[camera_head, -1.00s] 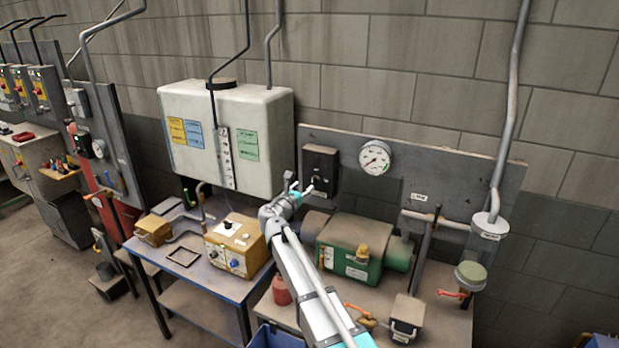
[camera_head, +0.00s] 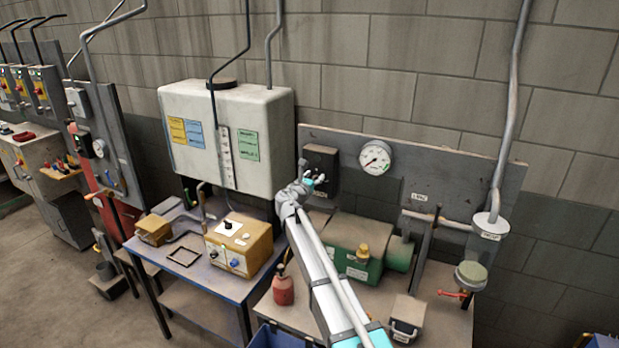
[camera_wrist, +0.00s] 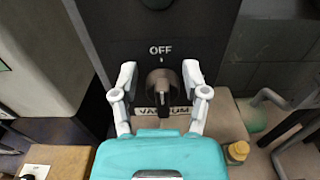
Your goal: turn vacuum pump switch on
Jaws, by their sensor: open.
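The vacuum pump switch is a dark box (camera_head: 321,160) on the grey back panel, left of the round gauge. In the wrist view its dark rotary knob (camera_wrist: 163,87) sits below a white "OFF" label and a small mark. A "VACUUM" label (camera_wrist: 176,111) shows partly behind the knob. The knob's narrow dark grip stands upright in the picture. My gripper (camera_wrist: 160,76) is open, with one white finger on each side of the knob. I see gaps beside the knob; its depth from the fingers is unclear. In the head view my gripper (camera_head: 318,180) is in front of the box's lower part.
The green pump (camera_head: 352,240) stands on the bench below and right of the switch. The gauge (camera_head: 375,158) is to its right. A large cream tank (camera_head: 225,135) is close on the left.

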